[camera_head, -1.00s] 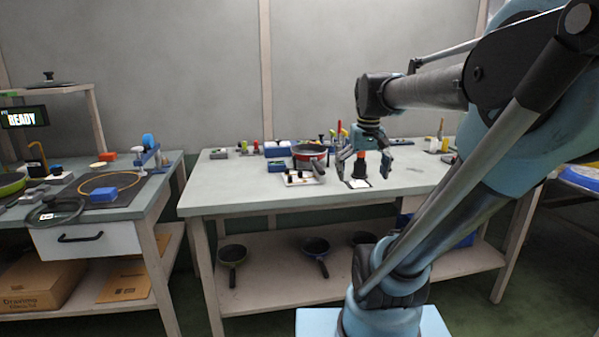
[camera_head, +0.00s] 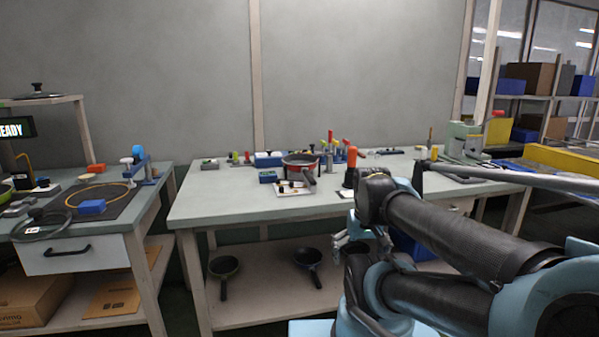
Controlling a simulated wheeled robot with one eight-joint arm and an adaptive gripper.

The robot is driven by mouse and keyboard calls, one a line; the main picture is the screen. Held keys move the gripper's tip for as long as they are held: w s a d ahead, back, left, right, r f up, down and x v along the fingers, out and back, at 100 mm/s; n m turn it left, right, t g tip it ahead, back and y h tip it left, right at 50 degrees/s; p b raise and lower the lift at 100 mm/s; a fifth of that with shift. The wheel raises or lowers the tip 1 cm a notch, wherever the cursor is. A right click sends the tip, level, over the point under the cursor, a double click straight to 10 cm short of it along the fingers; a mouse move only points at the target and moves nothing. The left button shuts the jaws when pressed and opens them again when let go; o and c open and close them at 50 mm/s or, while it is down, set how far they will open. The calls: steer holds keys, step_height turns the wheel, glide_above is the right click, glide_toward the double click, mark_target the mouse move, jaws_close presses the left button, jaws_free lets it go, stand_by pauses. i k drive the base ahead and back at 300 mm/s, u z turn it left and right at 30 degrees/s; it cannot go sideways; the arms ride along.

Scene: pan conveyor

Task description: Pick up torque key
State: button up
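A black upright piece with an orange top (camera_head: 351,158) stands near the front edge of the workbench, right of the red pan. I cannot tell for sure whether it is the torque key; the key is not clearly identifiable among the small tools. My gripper (camera_head: 362,238) is low in front of the bench's front edge, below the black-and-orange piece in the picture and apart from it. Its fingers are small and partly merged with my arm, so I cannot see whether they are open or hold anything.
The workbench (camera_head: 220,205) carries a red pan (camera_head: 298,160), a white plate with small parts (camera_head: 294,189), blue boxes and several upright coloured-handled tools (camera_head: 331,143). Pans lie on its lower shelf. A side table (camera_head: 85,228) stands left. Shelving with bins is at the right.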

mark_target(324, 144)
steer(key=u, duration=0.95)
steer(key=k, duration=0.75)
steer(key=z, duration=1.1)
steer(key=i, duration=1)
